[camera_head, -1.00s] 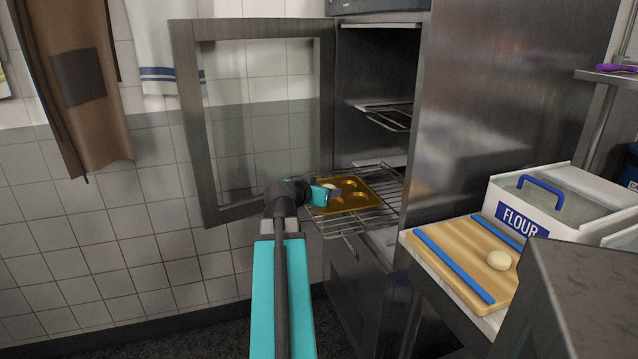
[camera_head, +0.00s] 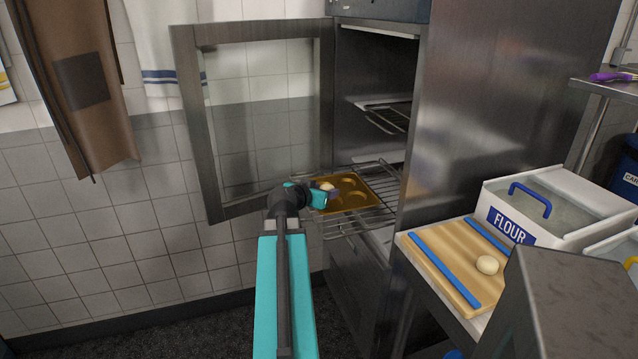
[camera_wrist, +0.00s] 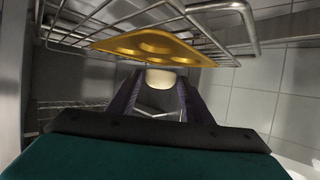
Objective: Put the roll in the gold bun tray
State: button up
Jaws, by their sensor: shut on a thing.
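The gold bun tray (camera_head: 350,205) lies on a pulled-out wire oven rack and has several round hollows. My gripper (camera_head: 327,190) is at the tray's left side. It is shut on a pale round roll (camera_head: 327,186). In the wrist view the roll (camera_wrist: 160,79) sits between the two dark fingers, close to the edge of the tray (camera_wrist: 150,47). I cannot tell whether the roll touches the tray. A second pale roll (camera_head: 487,265) lies on the wooden board.
The open oven door (camera_head: 188,130) stands left of my gripper. The wire rack (camera_head: 385,216) sticks out under the tray, and another rack (camera_head: 388,118) is above it. The wooden board (camera_head: 440,275) and flour bin (camera_head: 560,230) are on the right.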

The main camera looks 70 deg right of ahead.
jog(key=shift+r+p, duration=0.15)
jog(key=shift+p, duration=0.15)
jog(key=shift+w+d+f+p, duration=0.25)
jog(key=shift+w+d, duration=0.5)
jog(key=shift+d, duration=0.9)
jog(key=shift+w+d+f+p, duration=0.2)
jog(key=shift+w+d, duration=0.6)
jog(key=shift+d, duration=0.8)
jog(key=shift+w+d+f+p, duration=0.25)
jog(key=shift+w+d, duration=0.5)
jog(key=shift+d, duration=0.9)
jog(key=shift+f+p, duration=0.4)
jog(key=shift+f, duration=1.35)
